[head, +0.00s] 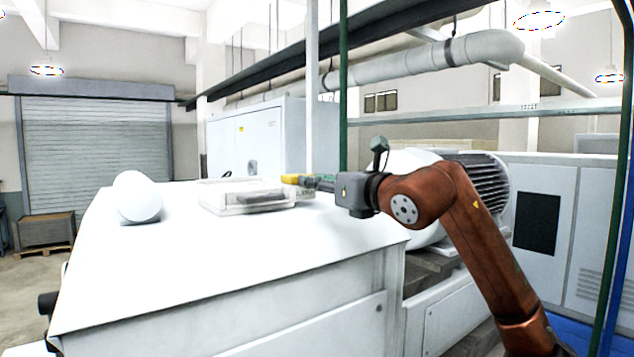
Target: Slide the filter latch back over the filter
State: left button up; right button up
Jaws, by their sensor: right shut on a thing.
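A pale, flat, box-like unit (225,208) lies on the white top surface, with a darker grey block on it; it looks like the filter housing. A small yellow piece (291,179), which looks like the filter latch, sits at the unit's far right corner. My right gripper (308,181) reaches in from the right, low over the surface, and is shut on this piece. The fingers are small here and partly hide the contact. How far the latch lies over the filter cannot be told. My left gripper is not in view.
The white machine top (190,260) is broad and mostly clear in front of the unit. A white rounded object (137,197) stands at its left. A green vertical pole (343,90) rises behind the gripper. A ribbed motor (487,185) is behind my right arm.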

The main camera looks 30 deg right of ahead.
grip_shut()
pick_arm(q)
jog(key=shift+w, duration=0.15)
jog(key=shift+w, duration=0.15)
pick_arm(e)
jog(key=a, duration=0.5)
jog(key=shift+s, duration=0.2)
jog(key=shift+d, duration=0.15)
jog(key=shift+o, duration=2.2)
grip_release()
jog(key=o, duration=0.4)
jog(key=shift+a, duration=0.25)
jog(key=shift+c, duration=0.2)
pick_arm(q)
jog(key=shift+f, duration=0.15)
pick_arm(e)
jog(key=shift+d, duration=0.1)
jog(key=shift+d, duration=0.1)
